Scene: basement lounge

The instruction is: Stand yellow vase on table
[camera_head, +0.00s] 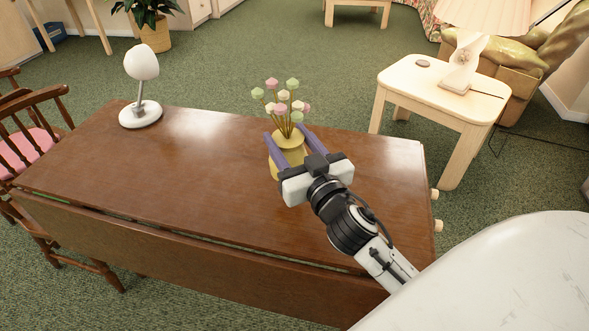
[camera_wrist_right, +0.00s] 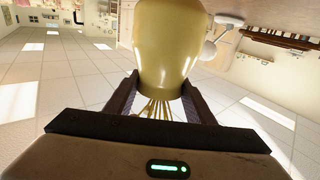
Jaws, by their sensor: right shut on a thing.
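The yellow vase (camera_head: 287,148) is upright over the right half of the brown wooden table (camera_head: 170,195). Pink, white and green flowers (camera_head: 281,97) stand out of its top. My right gripper (camera_head: 286,131) reaches in from the lower right, with its purple fingers shut on both sides of the vase near the neck. The vase base is partly hidden by a finger, and I cannot tell whether it touches the tabletop. The vase also shows in the right wrist view (camera_wrist_right: 167,45), where the picture is upside down. My left gripper is not in view.
A white lamp (camera_head: 140,90) stands at the table's far left corner. A wooden chair (camera_head: 30,135) is at the left. A pale side table (camera_head: 440,90) with a lamp stands beyond the right end. The tabletop between the white lamp and the vase is clear.

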